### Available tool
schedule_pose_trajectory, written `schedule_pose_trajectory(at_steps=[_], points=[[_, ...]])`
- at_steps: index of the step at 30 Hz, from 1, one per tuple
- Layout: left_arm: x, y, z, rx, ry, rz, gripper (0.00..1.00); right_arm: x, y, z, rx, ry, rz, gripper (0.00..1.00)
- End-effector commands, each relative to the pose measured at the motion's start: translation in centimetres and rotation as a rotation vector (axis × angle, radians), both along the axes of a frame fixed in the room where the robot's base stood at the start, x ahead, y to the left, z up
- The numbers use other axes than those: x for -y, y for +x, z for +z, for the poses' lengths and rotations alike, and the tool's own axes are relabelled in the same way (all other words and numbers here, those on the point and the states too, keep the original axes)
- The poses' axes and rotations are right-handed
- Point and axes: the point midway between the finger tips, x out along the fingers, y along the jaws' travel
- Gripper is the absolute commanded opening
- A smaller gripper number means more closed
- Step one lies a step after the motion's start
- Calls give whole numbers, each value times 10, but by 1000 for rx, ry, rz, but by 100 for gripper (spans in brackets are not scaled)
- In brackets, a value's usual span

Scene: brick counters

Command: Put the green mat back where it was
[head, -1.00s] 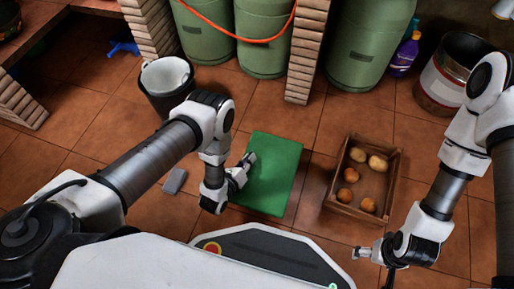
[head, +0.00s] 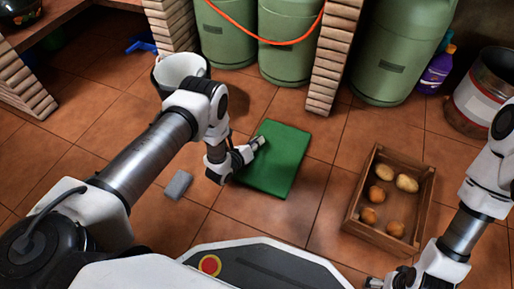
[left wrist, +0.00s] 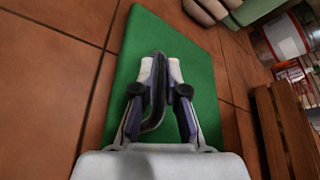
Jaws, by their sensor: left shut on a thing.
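The green mat (head: 280,165) is a flat, thick-edged rectangle in front of the green cylinders in the head view. It also shows behind the fingers in the left wrist view (left wrist: 195,115). I cannot tell how far the mat is above the floor. My right gripper (head: 374,283) is at the bottom edge, partly cut off, away from the mat.
A wooden crate (head: 354,205) with several round vegetables stands to the right. A grey block (head: 178,185) lies on the tiles to the left. A black bin with a white liner (head: 181,70), brick posts (head: 329,70) and green cylinders (head: 287,50) stand behind. Tiles between mat and crate are clear.

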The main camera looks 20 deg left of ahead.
Motion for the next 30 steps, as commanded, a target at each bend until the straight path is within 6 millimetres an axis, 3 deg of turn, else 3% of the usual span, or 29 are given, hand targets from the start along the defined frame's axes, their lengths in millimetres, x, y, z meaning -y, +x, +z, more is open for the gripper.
schedule_pose_trajectory(at_steps=[9,10,11,12,23,30], points=[[1,0,-5,1,1,-1,0,0,1,-4,4,0,2,87],[0,0,-4,-1,1,-1,22,0,1,-3,4,0,2,87],[1,0,-4,-1,1,-1,33,0,1,-2,4,0,2,87],[1,0,-4,-1,1,-1,37,0,1,-2,4,0,2,87],[-1,-5,2,-1,1,-1,37,0,0,5,0,0,1,87],[-13,-53,25,-6,1,1,37,-1,-11,46,-30,6,-14,87]])
